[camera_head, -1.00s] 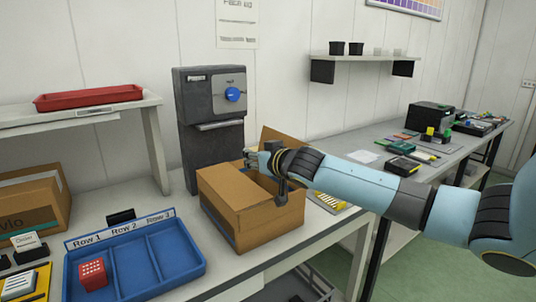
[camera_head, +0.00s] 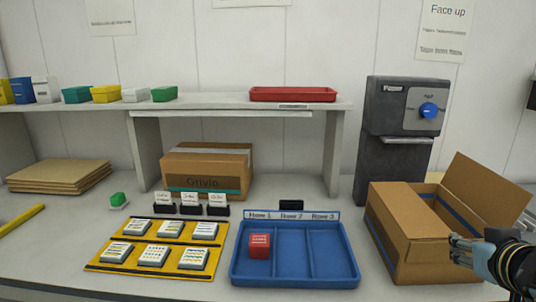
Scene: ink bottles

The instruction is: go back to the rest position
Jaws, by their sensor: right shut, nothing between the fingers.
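My right gripper (camera_head: 463,250) is at the right edge of the head view. It is shut and empty, in front of the right side of the open cardboard box (camera_head: 400,232). I cannot tell whether it touches the box. The box stands on the table with a flap raised at its right, and its inside is mostly hidden. My left gripper is out of view.
A blue tray (camera_head: 336,277) marked Row 1 to Row 3 holds a red box (camera_head: 260,246) in its left compartment. Left of it lies a yellow board (camera_head: 138,226) with several small boxes. A grey machine (camera_head: 395,165) with a blue knob stands behind the cardboard box.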

